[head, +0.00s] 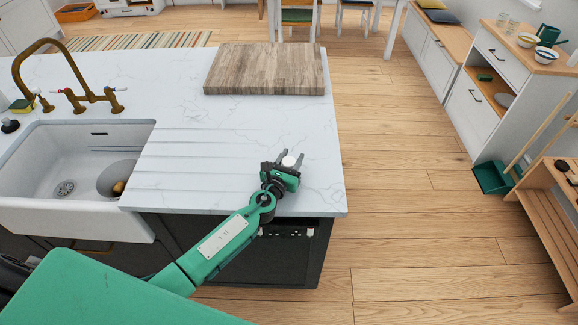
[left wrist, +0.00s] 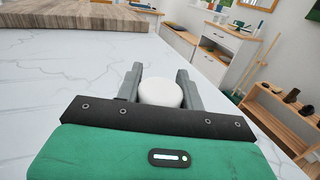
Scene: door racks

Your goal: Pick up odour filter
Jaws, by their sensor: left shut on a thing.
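The odour filter is a small white round piece (head: 288,161) between the fingers of my left gripper (head: 290,158), at the right end of the marble counter in the head view. In the left wrist view the white filter (left wrist: 160,93) sits between the two grey fingers of the left gripper (left wrist: 160,80), which are shut on it. Its lower part is hidden behind the gripper body. I cannot tell whether it touches the counter. My right gripper is not in view.
The white marble counter (head: 190,185) is clear around the gripper. A wooden board (head: 265,70) lies at its far end. A sink (head: 75,165) with a brass tap (head: 90,97) is at left. Wood floor (head: 400,190) is open at right, before a green dustpan (head: 492,178) and shelving.

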